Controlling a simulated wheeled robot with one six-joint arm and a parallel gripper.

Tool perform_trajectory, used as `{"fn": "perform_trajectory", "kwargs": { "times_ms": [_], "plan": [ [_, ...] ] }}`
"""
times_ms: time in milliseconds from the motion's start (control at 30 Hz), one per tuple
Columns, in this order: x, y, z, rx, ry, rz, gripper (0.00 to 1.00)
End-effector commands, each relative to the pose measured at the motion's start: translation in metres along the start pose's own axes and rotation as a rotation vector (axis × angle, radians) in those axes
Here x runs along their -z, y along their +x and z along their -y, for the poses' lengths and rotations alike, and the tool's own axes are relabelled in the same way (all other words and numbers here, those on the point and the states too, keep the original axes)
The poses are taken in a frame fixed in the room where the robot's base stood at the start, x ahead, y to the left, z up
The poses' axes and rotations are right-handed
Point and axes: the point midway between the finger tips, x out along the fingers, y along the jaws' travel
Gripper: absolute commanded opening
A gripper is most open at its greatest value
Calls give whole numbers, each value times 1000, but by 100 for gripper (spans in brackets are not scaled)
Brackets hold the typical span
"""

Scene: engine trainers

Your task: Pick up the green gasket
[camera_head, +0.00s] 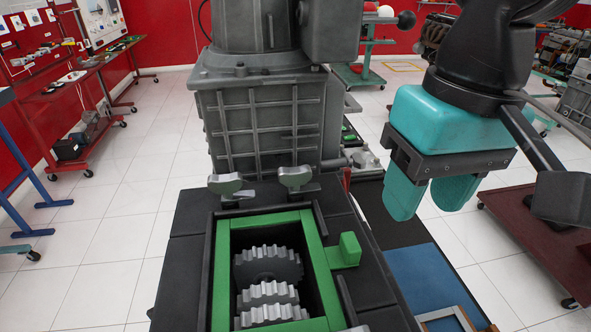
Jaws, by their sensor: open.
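The green gasket (313,257) is a rectangular frame with a small raised tab (350,247) on its right side. It lies around the opening of the dark gearbox housing (188,240), with grey gears (268,264) showing inside it. Its near edge is cut off by the bottom of the picture. My gripper (428,197) has teal fingers pointing down. It is open and empty, above and to the right of the gasket, apart from it.
Two grey clamp knobs (225,184) and (295,177) stand just behind the gasket. A tall grey ribbed casing (258,125) rises behind them. A blue mat (420,277) lies to the right, and a dark red cart (545,235) stands further right.

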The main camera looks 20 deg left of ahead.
Motion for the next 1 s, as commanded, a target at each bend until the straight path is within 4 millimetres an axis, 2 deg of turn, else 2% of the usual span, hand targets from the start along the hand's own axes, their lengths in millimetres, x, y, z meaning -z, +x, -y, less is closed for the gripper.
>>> {"fn": "perform_trajectory", "kwargs": {
  "times_ms": [33, 100, 233, 367, 467, 800, 1000],
  "plan": [
    [6, -41, 18, -15, 2, 5, 47],
    [10, -63, 34, -35, 21, 11, 47],
    [15, -90, 57, -58, 46, 17, 47],
    [16, -98, 67, -70, 61, 20, 47],
    [16, -89, 68, -73, 65, 23, 47],
    [14, -14, 62, -75, 64, 26, 47],
    [14, 16, 60, -72, 64, 22, 47]
  ]
}}
